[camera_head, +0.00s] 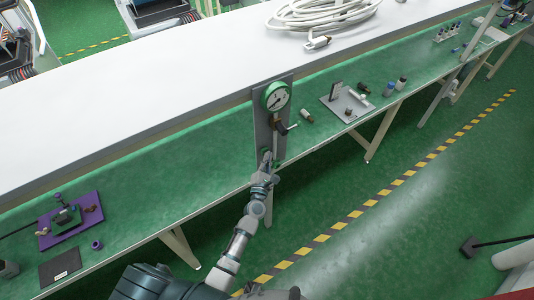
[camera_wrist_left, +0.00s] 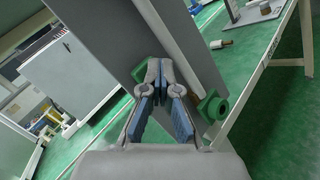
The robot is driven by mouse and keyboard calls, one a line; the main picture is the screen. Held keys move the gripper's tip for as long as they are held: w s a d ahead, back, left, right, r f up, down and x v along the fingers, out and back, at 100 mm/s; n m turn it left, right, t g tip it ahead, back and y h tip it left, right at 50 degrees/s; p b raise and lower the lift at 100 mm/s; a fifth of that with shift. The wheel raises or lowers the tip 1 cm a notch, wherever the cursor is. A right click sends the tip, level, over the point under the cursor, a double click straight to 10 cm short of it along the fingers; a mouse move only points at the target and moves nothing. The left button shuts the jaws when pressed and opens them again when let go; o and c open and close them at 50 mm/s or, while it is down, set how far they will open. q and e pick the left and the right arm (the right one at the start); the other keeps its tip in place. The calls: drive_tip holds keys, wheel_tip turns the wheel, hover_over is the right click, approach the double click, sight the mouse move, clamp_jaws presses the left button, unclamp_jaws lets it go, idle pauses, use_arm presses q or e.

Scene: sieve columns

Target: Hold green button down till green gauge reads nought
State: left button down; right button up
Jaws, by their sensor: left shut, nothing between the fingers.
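A round gauge with a green rim (camera_head: 275,97) sits at the top of an upright grey panel (camera_head: 262,125) on the near edge of the green bench. Its dial is white with a dark needle; I cannot read the value. My left gripper (camera_head: 267,158) is at the panel's lower part, below the gauge. In the left wrist view its fingers (camera_wrist_left: 160,70) are shut, with the tips at the grey panel. A green part (camera_wrist_left: 212,106) shows to their right and another (camera_wrist_left: 138,73) to their left. The green button is not clearly seen; whether the tips press it I cannot tell. My right gripper is not in view.
A valve with a dark handle (camera_head: 284,128) is on the panel under the gauge. A grey tray (camera_head: 347,104) with small parts lies to its right. A purple board (camera_head: 70,221) lies far left. White cable (camera_head: 322,14) coils on the white surface behind.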

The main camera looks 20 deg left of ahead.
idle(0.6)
use_arm(q)
drive_tip(key=shift+s+d, duration=0.45)
drive_tip(key=shift+d, duration=0.35)
drive_tip(key=shift+s+d, duration=0.1)
drive_tip(key=s+d, duration=0.1)
drive_tip(key=d, duration=0.1)
drive_tip(key=s+d, duration=0.2)
drive_tip(key=shift+a, duration=0.1)
idle(0.3)
